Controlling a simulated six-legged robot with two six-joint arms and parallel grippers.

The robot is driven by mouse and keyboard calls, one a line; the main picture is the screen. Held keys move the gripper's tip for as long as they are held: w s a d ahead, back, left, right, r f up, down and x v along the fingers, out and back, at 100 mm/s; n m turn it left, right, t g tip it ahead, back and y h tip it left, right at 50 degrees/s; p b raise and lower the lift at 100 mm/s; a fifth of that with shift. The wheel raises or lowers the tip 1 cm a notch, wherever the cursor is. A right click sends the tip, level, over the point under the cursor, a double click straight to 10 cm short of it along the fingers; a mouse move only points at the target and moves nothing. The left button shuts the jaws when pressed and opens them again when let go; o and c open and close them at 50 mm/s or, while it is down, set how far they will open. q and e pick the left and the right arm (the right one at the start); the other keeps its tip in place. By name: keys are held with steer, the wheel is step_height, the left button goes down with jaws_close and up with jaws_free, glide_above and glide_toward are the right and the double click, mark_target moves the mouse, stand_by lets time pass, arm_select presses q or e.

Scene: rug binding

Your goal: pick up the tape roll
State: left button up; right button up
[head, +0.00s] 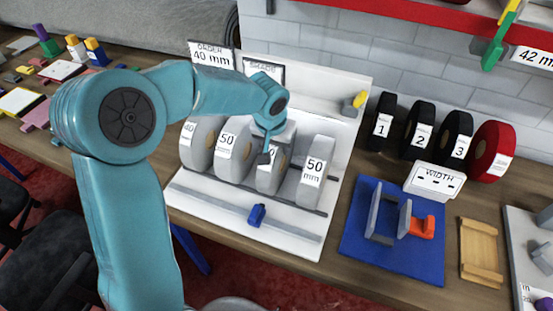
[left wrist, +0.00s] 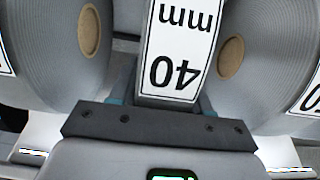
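A row of grey tape rolls stands upright in a white rack (head: 200,207) in the head view. The third roll from the left (head: 270,182) has its label partly hidden by my left gripper (head: 266,154), which is at its top. In the left wrist view, a label reading 40 mm (left wrist: 178,48) appears upside down, straight ahead of the gripper (left wrist: 165,100), with a roll on either side. The fingers are mostly hidden, so I cannot tell whether they grip the roll. The order card (head: 211,54) reads 40 mm. My right gripper is not in view.
A blue slider (head: 256,215) is in front. A blue board (head: 385,255) with a grey and orange fixture, and numbered black rolls (head: 418,140), are to the right.

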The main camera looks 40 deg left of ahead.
arm_select(q)
jaws_close()
steer(key=shift+r, duration=0.1)
steer(key=shift+s+r, duration=0.1)
steer(key=shift+r, duration=0.55)
steer(key=shift+s, duration=0.1)
